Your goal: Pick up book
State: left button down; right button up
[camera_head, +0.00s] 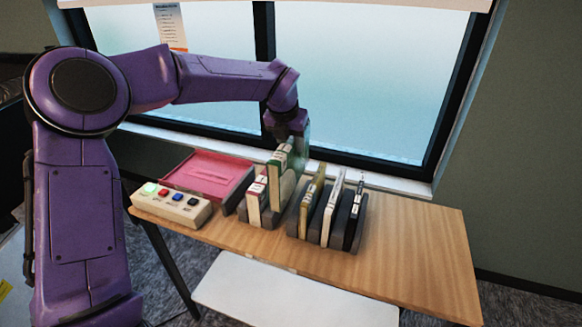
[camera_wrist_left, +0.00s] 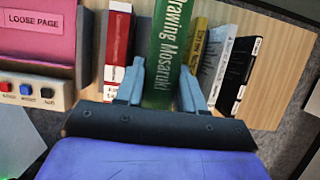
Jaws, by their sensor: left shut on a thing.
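A green book (camera_head: 283,172) stands upright among the row of books on the wooden table. It also shows in the left wrist view (camera_wrist_left: 167,50), with "Drawing Mosaruki" on its spine. My left gripper (camera_head: 290,135) reaches it from above and behind, and is shut on it. In the wrist view the two fingers (camera_wrist_left: 160,90) lie on either side of the green spine. A red and white book (camera_head: 257,197) stands just left of it. A yellow book (camera_head: 312,198), a white book (camera_head: 333,205) and a black book (camera_head: 354,212) stand to its right. My right gripper is not in view.
The wooden table (camera_head: 420,240) is clear on its right side. A pink tray (camera_head: 207,174) lies at the left, labelled "Loose page" in the wrist view. A box with several coloured buttons (camera_head: 170,207) stands at the table's left front. A window is behind.

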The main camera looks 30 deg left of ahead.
pick_arm(q)
notch_tip(320, 180, up, 18)
jog(key=shift+f, duration=0.25)
jog(key=shift+f, duration=0.1)
